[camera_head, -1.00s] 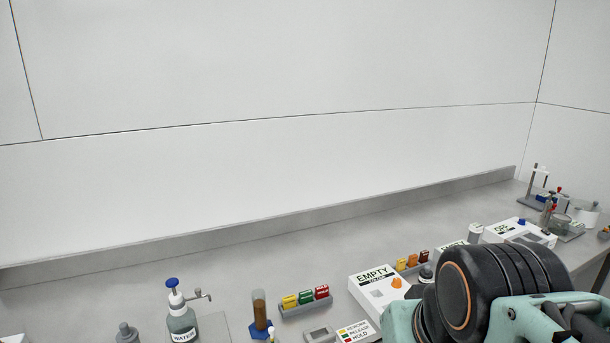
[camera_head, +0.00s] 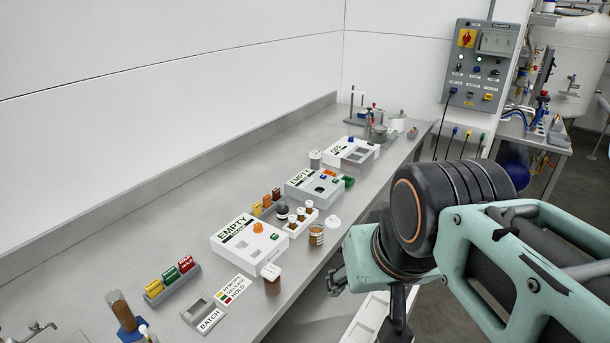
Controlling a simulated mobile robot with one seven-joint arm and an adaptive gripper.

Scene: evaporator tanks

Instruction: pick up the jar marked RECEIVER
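No label reading RECEIVER is legible in the head view. Several jars stand on the bench: a brown jar with a white cap (camera_head: 272,281) near the front edge, an amber jar with a pale label (camera_head: 316,236) further back, a dark jar (camera_head: 282,211) beside a white rack of small amber bottles (camera_head: 300,222), and a grey-lidded jar (camera_head: 315,160) further along. A glass jar (camera_head: 378,133) stands at the far end. I cannot tell which is the receiver.
White boxes marked EMPTY (camera_head: 250,246) (camera_head: 314,184) stand along the grey bench, with another white box (camera_head: 351,151) beyond. A BATCH plate (camera_head: 204,314) and coloured blocks in a holder (camera_head: 172,280) are nearer. A control panel (camera_head: 480,65) hangs on the far wall.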

